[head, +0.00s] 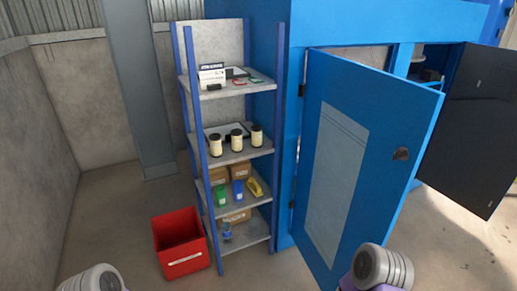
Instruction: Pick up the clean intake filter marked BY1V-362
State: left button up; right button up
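Three cream cylinders with dark ends stand upright in a row on the second shelf from the top: a left one (215,145), a middle one (236,140) and a right one (256,136). They may be the intake filters, but I cannot read any marking, so I cannot tell which is BY1V-362 or which is clean. Grey rounded parts of my arms show at the bottom edge, well short of the shelves. Neither gripper's fingers are in view.
The shelf rack (232,155) has blue posts. A red bin (181,243) stands on the floor at its left. A blue door (365,150) stands open at the right. Lower shelves hold cardboard boxes (241,171), a green bottle (221,194) and a yellow item (257,186).

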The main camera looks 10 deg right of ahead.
aim_at(256, 130)
jog(key=u, duration=0.8)
jog(key=i, duration=2)
jog(key=z, duration=1)
